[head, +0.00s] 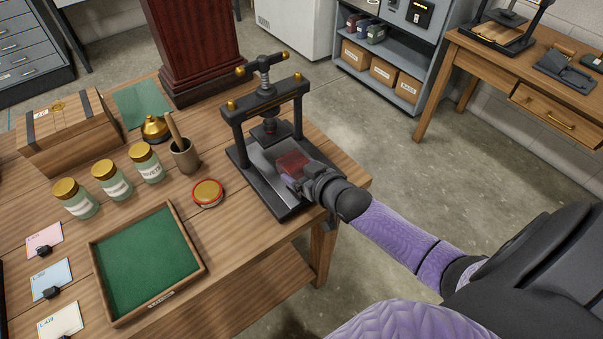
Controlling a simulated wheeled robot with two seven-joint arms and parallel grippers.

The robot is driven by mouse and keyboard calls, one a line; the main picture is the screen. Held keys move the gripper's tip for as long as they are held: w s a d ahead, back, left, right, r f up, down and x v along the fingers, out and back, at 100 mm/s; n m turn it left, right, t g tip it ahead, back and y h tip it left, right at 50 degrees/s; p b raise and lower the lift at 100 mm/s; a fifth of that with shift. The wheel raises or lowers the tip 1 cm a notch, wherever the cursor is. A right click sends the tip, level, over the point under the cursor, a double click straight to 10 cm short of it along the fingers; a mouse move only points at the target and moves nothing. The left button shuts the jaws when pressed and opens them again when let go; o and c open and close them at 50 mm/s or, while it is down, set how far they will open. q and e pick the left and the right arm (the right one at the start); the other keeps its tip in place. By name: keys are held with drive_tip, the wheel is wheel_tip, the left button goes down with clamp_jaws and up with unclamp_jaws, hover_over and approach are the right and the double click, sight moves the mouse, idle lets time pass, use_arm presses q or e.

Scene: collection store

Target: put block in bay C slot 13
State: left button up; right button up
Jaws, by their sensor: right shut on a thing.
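My right gripper (291,180) reaches in from the right to the black press (240,128) at the right end of the wooden table. It is shut on a reddish block (293,162), which is over the press's pale metal plate, in front of the screw. Whether the block touches the plate, I cannot tell. My left gripper is not in view. No bay or slot marked C or 13 can be read here.
A green-lined tray (198,251), a red-rimmed tin (208,192), several jars (146,162), a mortar (185,158) and a wooden box (68,130) stand on the table (240,240). Shelves with boxes (383,74) and a second table (480,70) stand behind, across open floor.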

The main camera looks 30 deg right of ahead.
drive_tip(key=o, duration=1.1)
drive_tip(key=shift+f, duration=0.1)
